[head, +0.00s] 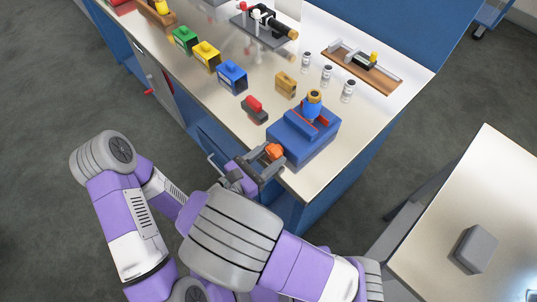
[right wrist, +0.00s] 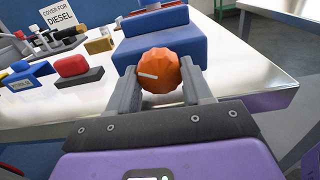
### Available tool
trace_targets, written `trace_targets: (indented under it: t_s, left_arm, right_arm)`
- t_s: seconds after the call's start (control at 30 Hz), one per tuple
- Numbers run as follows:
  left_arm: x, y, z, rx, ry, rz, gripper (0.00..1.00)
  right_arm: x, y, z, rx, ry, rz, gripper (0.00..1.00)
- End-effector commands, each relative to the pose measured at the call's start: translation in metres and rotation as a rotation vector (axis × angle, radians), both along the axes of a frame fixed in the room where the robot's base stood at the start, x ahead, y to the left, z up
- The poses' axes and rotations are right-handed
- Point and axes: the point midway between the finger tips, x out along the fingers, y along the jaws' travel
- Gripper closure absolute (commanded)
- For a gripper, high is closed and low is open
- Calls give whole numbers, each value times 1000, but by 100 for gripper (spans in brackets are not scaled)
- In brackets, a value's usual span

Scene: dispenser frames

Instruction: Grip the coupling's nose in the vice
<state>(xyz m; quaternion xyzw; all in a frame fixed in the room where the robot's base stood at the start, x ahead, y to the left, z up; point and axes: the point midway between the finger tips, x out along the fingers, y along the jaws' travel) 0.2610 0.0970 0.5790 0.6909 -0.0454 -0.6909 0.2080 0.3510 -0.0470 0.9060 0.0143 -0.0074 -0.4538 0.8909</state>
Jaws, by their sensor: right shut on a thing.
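The blue vice (head: 306,147) stands at the near corner of the bench. The coupling (head: 313,105), blue with a yellow-orange ring and dark top, stands upright at the vice's red-lined jaws (head: 322,121). I cannot tell whether the jaws press on its nose. The vice's orange knob (head: 274,152) is on the side facing me. My right gripper (head: 268,160) is shut on this knob. In the right wrist view, the fingers (right wrist: 162,78) lie on both sides of the ribbed knob (right wrist: 160,70), which has a white mark, in front of the vice (right wrist: 165,48). My left gripper is out of view.
A red-topped block (head: 254,109) and a small tan block (head: 286,84) are near the vice. Blue (head: 232,77), yellow (head: 206,56) and green (head: 185,40) boxes line the bench's left edge. Several small white canisters (head: 327,75) and a wooden tray (head: 345,69) lie beyond.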

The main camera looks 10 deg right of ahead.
Motion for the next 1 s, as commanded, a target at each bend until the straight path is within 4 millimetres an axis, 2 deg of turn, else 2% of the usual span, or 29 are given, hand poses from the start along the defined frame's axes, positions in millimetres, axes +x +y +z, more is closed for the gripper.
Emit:
trace_targets:
  t_s: [0.23,0.57,0.6,0.7,0.73,1.0]
  left_arm:
    - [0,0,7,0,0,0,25]
    - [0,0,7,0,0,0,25]
    - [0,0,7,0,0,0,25]
    - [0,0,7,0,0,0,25]
    - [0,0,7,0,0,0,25]
    - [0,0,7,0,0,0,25]
  right_arm:
    - [0,0,0,88,-119,-1,81]
    - [0,0,0,95,-130,-1,81]
    - [0,0,0,95,-129,-1,44]
    - [0,0,0,95,-129,-1,29]
    - [0,0,0,95,-129,-1,25]
    - [0,1,0,94,-129,-1,25]
